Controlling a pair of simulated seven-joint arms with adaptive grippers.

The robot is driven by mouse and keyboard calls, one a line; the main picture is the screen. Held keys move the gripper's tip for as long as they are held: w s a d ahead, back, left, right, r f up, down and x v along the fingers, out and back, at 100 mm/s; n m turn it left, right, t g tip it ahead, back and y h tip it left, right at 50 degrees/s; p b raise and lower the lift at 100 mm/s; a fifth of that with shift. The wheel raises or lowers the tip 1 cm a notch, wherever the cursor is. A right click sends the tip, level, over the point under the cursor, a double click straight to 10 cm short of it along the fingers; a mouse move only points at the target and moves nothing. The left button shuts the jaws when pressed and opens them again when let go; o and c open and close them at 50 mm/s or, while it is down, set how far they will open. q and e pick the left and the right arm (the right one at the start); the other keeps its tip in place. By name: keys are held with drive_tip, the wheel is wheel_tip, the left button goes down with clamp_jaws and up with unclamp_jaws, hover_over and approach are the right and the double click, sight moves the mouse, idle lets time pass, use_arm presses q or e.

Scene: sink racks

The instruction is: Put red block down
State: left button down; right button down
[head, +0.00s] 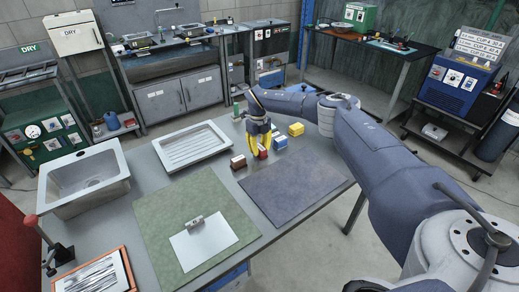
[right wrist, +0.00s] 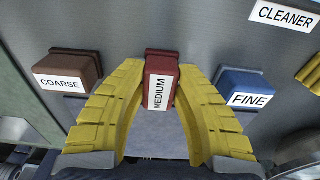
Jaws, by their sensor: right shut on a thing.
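The red block (right wrist: 162,78), labelled MEDIUM, sits between the yellow fingertips of my right gripper (right wrist: 160,92). The gripper is shut on it. In the head view the right gripper (head: 261,143) points down over the grey table, with the red block (head: 263,153) low between its fingers. I cannot tell whether the block touches the table. A brown block (right wrist: 73,70) labelled COARSE stands to its left and a blue block (right wrist: 245,88) labelled FINE to its right, both apart from it. My left gripper is not in view.
A dark grey mat (head: 292,187) lies in front of the blocks, beside a green mat (head: 160,222) with a white sheet. A white rack tray (head: 190,150) and a sink basin (head: 85,181) are to the left. A yellow block (head: 296,129) stands at the right.

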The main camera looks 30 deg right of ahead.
sight(259, 145)
drive_tip(key=shift+f, duration=0.25)
drive_tip(key=c, duration=1.1)
unclamp_jaws()
drive_tip(key=r, duration=1.2)
drive_tip(key=shift+w+r, duration=0.15)
drive_tip(key=shift+w, duration=0.2)
